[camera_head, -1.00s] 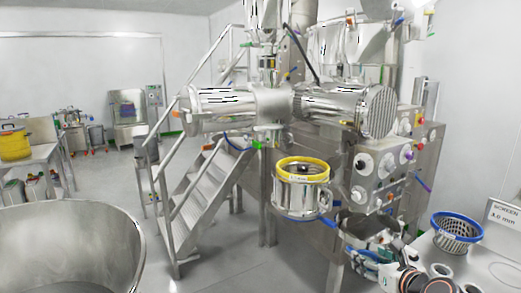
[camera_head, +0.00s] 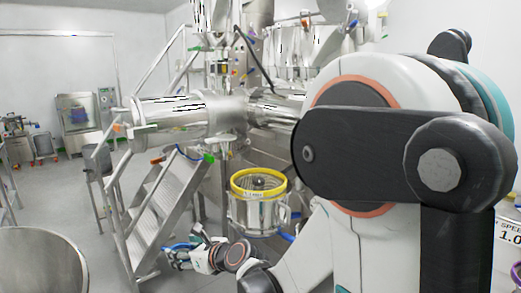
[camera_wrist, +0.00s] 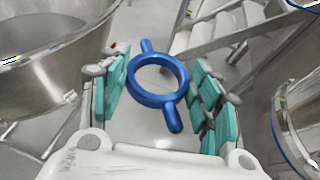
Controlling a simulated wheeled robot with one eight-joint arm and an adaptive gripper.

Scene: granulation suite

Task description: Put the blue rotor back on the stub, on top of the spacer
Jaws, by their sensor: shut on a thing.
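The blue rotor is a ring with two short arms; in the wrist view (camera_wrist: 178,90) it sits between the teal finger pads of my gripper (camera_wrist: 160,82). My gripper is shut on it and holds it in the air. In the head view my gripper (camera_head: 188,256) is low, left of the yellow-rimmed steel housing (camera_head: 258,212), with a bit of blue rotor (camera_head: 180,246) showing. A small dark knob (camera_head: 258,182) shows inside the housing's yellow rim; whether it is the stub, and where the spacer is, I cannot tell.
A steel stair (camera_head: 160,205) with rails stands behind my gripper. A large steel bowl (camera_head: 38,265) is at lower left and fills the left of the wrist view (camera_wrist: 45,70). My own arm covers the right of the head view. Open floor lies between bowl and stair.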

